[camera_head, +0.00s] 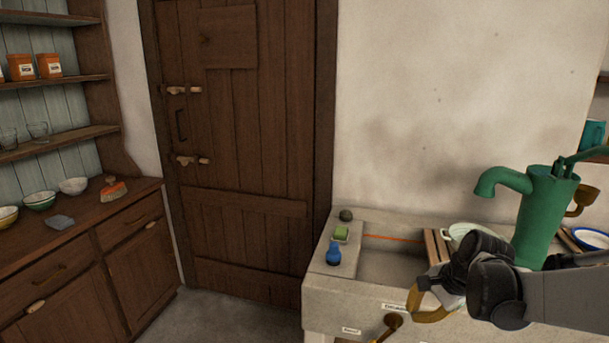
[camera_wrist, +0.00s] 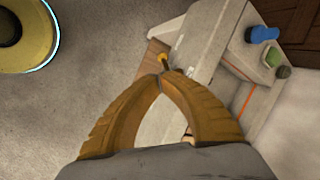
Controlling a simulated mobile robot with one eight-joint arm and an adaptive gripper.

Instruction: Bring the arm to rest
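My gripper (camera_head: 428,314) is over the front of the stone sink at the lower right of the head view. In the wrist view its two ochre fingers bow outward and meet at their tips (camera_wrist: 163,82). It is shut, and nothing shows between the tips. My arm reaches in from the right edge of the head view, in front of the sink.
The stone sink (camera_head: 318,287) bears a blue bottle (camera_head: 333,254), a green block (camera_head: 341,233) and a dark green round thing (camera_head: 346,215). A green pump (camera_head: 545,215) stands close behind my arm. A wooden dresser (camera_head: 135,262) is left; floor between is clear.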

